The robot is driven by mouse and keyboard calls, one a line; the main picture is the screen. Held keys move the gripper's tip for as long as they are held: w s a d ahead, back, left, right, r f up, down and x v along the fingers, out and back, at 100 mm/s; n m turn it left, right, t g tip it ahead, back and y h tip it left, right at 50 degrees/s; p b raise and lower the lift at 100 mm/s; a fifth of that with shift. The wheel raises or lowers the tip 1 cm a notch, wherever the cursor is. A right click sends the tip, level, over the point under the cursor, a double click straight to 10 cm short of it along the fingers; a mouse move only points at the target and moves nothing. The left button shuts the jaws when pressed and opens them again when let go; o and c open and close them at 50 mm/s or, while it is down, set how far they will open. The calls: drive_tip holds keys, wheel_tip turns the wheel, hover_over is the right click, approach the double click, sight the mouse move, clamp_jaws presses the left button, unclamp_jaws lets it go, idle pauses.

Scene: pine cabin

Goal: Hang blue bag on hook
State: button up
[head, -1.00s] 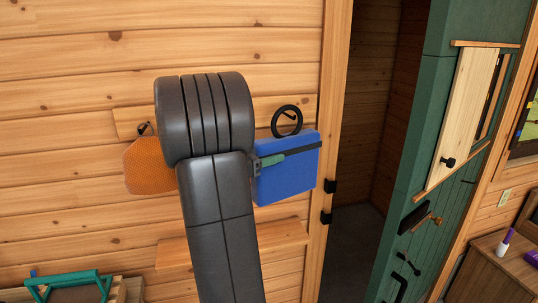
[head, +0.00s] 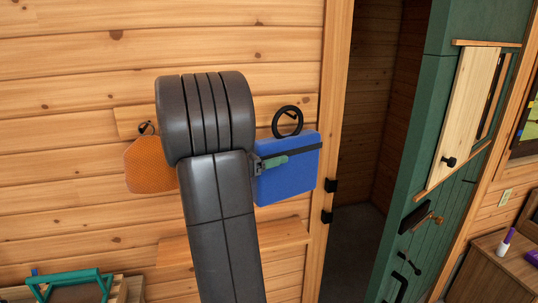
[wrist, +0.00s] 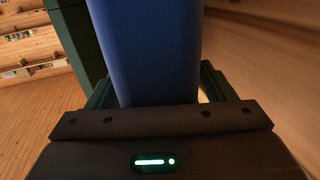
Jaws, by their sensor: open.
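The blue bag (head: 291,185) is against the wall rail, right of my arm in the head view. It has a dark band and a black ring handle (head: 278,122) on top. A dark hook (head: 295,115) shows within the ring; whether the ring rests on it is hard to tell. My gripper (head: 275,162) is at the bag's upper left front, its green finger along the dark band. In the wrist view the blue bag (wrist: 150,45) stands between the green fingers of my gripper (wrist: 157,82), which are open around it. The fingertips are mostly hidden.
An orange bag (head: 150,165) hangs from another hook (head: 147,127), left of my arm. A wooden shelf (head: 285,233) juts out below. The door frame (head: 335,100) and dark doorway are close on the right. A green-handled item (head: 75,278) sits at lower left.

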drive_tip(key=shift+a, duration=0.1)
drive_tip(key=b+v, duration=0.3)
drive_tip(key=v, duration=1)
drive_tip(key=shift+s+a, duration=0.25)
drive_tip(key=p+x, duration=0.3)
drive_tip(key=x, duration=1.1)
drive_tip(key=shift+r, duration=0.1)
drive_tip(key=shift+s+r, duration=0.3)
drive_tip(key=shift+s, duration=0.1)
drive_tip(key=shift+w, duration=0.1)
drive_tip(key=shift+f, duration=0.1)
